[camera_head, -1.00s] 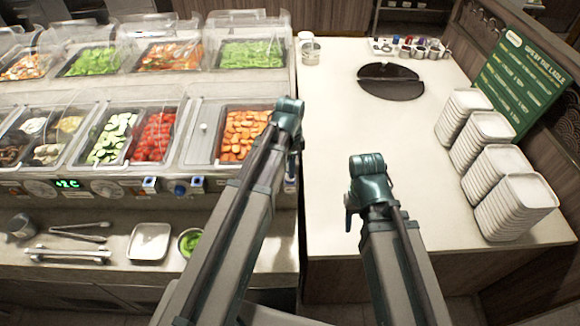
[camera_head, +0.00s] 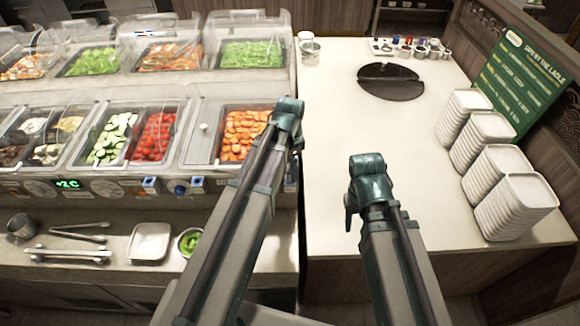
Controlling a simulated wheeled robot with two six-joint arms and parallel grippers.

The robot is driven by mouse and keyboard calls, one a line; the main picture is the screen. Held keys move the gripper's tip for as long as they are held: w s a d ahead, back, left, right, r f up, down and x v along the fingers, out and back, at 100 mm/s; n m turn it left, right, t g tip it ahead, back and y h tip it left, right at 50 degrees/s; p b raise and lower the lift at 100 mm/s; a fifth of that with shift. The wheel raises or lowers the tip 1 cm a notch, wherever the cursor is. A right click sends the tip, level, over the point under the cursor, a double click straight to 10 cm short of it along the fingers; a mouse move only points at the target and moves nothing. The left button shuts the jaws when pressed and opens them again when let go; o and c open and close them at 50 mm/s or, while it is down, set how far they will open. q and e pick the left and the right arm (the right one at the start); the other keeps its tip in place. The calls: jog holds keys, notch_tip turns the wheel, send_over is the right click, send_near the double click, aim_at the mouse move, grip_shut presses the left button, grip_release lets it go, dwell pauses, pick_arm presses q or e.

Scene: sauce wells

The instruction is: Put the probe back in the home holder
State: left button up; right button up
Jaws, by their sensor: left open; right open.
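My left gripper (camera_head: 288,112) is over the right end of the salad bar, beside the carrot pan. My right gripper (camera_head: 366,172) is over the white counter. Both are seen from behind, so their fingertips are mostly hidden; nothing shows held in either. Two small blue-and-white fittings, one on the left (camera_head: 150,185) and one on the right (camera_head: 197,182), sit on the bar's front panel with a dark blue knob (camera_head: 180,190) between them. I cannot tell which of these is the home holder. I cannot make out the probe for certain.
A salad bar with clear covers (camera_head: 150,95) fills the left. Stacked white dishes (camera_head: 515,205) and a green sign (camera_head: 520,80) stand at right. Tongs (camera_head: 68,254) and a white dish (camera_head: 150,242) lie on the lower shelf.

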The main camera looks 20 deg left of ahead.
pick_arm(q)
notch_tip(320, 180, up, 14)
jog(key=p, duration=1.3)
jog(key=shift+p, duration=0.35)
jog(key=shift+f, duration=0.15)
jog(key=s+d+f+n+b, duration=0.4)
jog(key=s+f+b, duration=0.3)
jog(key=f+b, duration=0.4)
jog(key=s+d+f+n+y+b, duration=0.1)
jog(key=s+d+f+n+b, duration=0.3)
jog(key=f+b, duration=0.7)
jog(key=s+d+b, duration=0.1)
jog(key=s+d, duration=0.1)
jog(key=s, duration=0.1)
jog(key=shift+s+d+f, duration=0.15)
jog(key=shift+d+f, duration=0.1)
jog(key=shift+f, duration=0.1)
